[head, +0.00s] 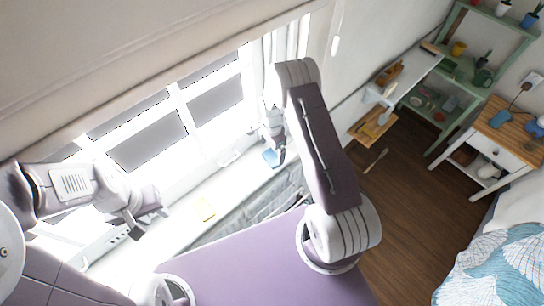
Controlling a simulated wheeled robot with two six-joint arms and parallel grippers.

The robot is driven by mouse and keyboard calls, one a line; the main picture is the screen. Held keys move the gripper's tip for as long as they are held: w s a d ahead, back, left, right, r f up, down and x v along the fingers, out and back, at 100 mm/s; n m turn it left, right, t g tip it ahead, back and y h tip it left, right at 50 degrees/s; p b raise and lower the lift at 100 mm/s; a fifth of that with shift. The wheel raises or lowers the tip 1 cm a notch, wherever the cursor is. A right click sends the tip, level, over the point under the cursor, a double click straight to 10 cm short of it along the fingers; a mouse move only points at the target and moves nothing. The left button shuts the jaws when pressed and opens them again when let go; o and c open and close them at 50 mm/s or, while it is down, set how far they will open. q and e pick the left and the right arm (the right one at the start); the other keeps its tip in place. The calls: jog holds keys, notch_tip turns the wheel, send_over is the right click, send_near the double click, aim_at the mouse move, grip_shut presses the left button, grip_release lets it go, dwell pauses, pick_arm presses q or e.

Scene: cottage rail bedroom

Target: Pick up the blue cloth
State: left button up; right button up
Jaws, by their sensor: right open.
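The blue cloth (270,157) lies on the white windowsill, small and partly hidden by my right gripper. My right gripper (274,149) is open, with its fingers pointing down right at the cloth. I cannot tell whether the fingers touch it. My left gripper (151,223) is over the left part of the sill, with its fingers apart and nothing seen between them.
The bright window (150,140) stands behind the sill (228,200). A grey ribbed radiator (270,207) is below it. A white desk (410,75), green shelf (500,30), wooden-topped nightstand (510,125) and bed (500,265) are to the right.

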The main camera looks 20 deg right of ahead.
aim_at(272, 156)
jog(key=f, duration=0.2)
jog(key=f+p, duration=0.1)
jog(key=shift+s+f+p, duration=0.2)
jog(key=shift+f+p, duration=0.1)
jog(key=shift+f, duration=0.05)
jog(key=shift+w+f, duration=0.25)
jog(key=shift+f, duration=0.2)
pick_arm(q)
notch_tip(272, 156, up, 2)
jog(key=shift+r, duration=0.1)
pick_arm(e)
jog(key=shift+s+r, duration=0.1)
jog(key=c, duration=1.4)
jog(key=shift+o, duration=0.2)
jog(key=shift+r, duration=0.1)
